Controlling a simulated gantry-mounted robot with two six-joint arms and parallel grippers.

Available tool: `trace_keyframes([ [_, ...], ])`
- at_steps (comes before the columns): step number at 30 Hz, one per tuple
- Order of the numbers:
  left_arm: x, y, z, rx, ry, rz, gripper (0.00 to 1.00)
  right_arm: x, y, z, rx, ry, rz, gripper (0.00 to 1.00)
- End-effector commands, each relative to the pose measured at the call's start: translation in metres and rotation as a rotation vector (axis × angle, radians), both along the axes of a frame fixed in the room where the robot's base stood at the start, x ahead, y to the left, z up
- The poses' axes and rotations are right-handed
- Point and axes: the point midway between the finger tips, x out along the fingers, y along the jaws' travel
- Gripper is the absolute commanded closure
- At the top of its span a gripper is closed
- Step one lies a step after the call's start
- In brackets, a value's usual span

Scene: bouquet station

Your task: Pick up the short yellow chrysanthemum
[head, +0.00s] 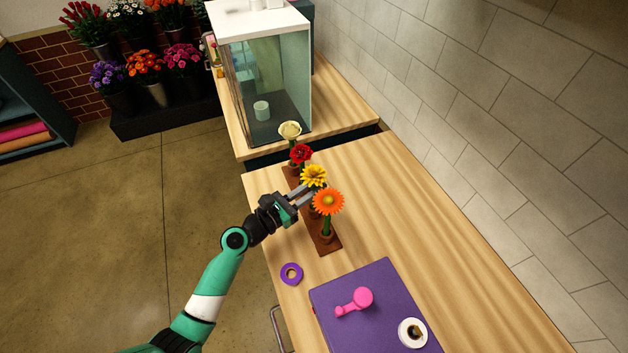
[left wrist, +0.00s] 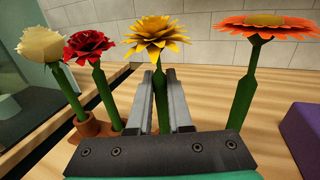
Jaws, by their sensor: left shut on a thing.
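The short yellow chrysanthemum (head: 314,174) stands upright in the row of flowers on the wooden rack (head: 332,246). It also shows in the left wrist view (left wrist: 157,38), its green stem between the two fingers. My left gripper (head: 309,191) is shut on that stem, just below the bloom. The flower's lower stem and base are hidden behind the gripper. My right gripper is in neither view.
A red flower (head: 301,153) and a cream flower (head: 290,129) stand behind the yellow one; an orange gerbera (head: 328,201) stands close in front. A purple tape ring (head: 291,273) and purple mat (head: 340,328) lie nearer. The counter's right side is clear.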

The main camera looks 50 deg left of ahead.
Motion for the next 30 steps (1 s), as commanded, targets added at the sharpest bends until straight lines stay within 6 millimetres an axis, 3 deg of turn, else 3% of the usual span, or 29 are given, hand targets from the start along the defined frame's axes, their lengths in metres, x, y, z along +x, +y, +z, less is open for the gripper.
trace_keyframes([
  [8,0.000,0.000,0.004,0.000,0.000,0.000,1.00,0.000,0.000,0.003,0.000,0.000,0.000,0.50],
  [21,0.000,0.000,0.093,0.002,-0.001,0.000,1.00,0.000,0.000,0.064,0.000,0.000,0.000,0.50],
  [30,0.000,0.000,0.104,-0.001,0.000,0.000,1.00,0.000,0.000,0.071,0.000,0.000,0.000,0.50],
])
